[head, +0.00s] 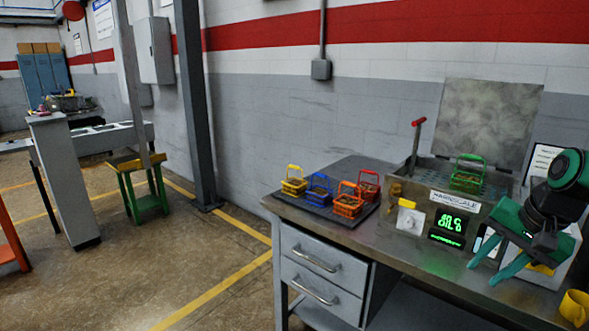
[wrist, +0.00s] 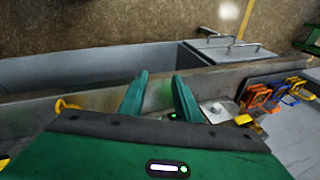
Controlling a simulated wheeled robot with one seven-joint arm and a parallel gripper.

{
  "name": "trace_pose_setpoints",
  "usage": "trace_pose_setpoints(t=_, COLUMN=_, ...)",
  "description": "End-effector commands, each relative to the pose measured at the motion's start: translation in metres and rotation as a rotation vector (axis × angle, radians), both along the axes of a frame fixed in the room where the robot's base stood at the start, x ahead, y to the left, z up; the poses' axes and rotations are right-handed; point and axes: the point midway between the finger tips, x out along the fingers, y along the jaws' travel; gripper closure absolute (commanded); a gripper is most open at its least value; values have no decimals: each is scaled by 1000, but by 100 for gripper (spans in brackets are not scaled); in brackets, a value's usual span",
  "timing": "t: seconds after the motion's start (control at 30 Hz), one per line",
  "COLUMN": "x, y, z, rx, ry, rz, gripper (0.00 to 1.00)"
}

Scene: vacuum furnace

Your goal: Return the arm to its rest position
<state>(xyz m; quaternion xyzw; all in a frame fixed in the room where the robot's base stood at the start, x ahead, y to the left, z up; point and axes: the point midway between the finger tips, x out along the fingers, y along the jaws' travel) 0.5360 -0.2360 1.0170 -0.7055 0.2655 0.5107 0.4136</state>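My gripper (head: 497,262) is at the right of the head view, in front of the metal furnace box (head: 412,213) and low over the bench front. Its two green fingers are spread apart with nothing between them. In the wrist view the gripper (wrist: 160,82) also shows both fingers apart and empty, with the bench edge beyond. The arm is bent, coming in from the right. A green basket (head: 467,180) sits in the open top of the furnace box, apart from my gripper.
A dark mat (head: 318,213) holds yellow, blue, orange and red baskets on the bench's left. A red-tipped lever (head: 416,140) stands at the box. A yellow mug (head: 574,307) is near the right bench edge. A white box (head: 560,262) stands behind my gripper.

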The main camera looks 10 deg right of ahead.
Motion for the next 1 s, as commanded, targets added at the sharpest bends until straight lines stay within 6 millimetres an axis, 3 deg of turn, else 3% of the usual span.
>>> trace_pose_setpoints(t=0.03, x=-10, y=12, z=-5, rx=-19, ry=35, rz=57, gripper=70)
trace_pose_setpoints(t=0.2, x=-53, y=37, z=-24, rx=-74, ry=162, rz=228, gripper=70)
trace_pose_setpoints(t=0.5, x=-110, y=60, z=-41, rx=-114, ry=309, rz=434, gripper=70)
trace_pose_setpoints(t=1.0, x=-119, y=63, z=-43, rx=-117, ry=331, rz=461, gripper=70)
